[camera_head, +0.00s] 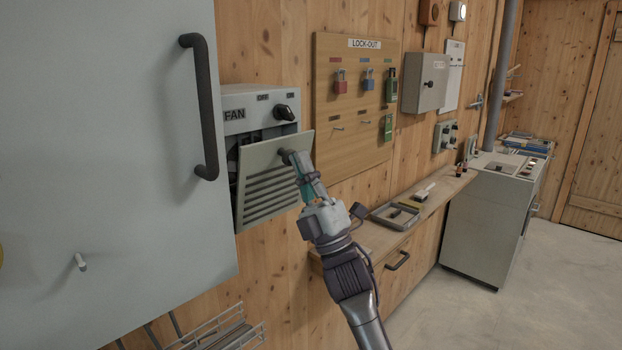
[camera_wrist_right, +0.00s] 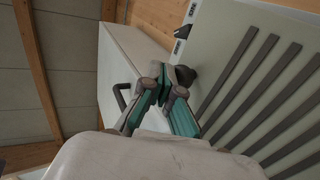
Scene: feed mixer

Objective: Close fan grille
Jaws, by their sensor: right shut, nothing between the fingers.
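The fan grille (camera_head: 268,185) is a grey slatted panel on the front of the fan box (camera_head: 258,118) marked FAN. It stands tilted out from the box, with a dark gap showing behind its upper left edge. My right gripper (camera_head: 288,155) is shut and empty, with its fingertips at the grille's upper right part, seemingly against its face. In the right wrist view the shut fingertips (camera_wrist_right: 180,76) are close beside the slatted grille (camera_wrist_right: 262,85); exact contact is hard to tell. My left gripper is in neither view.
A large grey cabinet door (camera_head: 100,150) with a dark handle (camera_head: 203,105) stands close at left. A lock-out board (camera_head: 345,150) hangs to the right of the fan box. A wooden ledge (camera_head: 385,235) with a tray (camera_head: 396,215) runs below. A wire rack (camera_head: 225,330) is at lower left.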

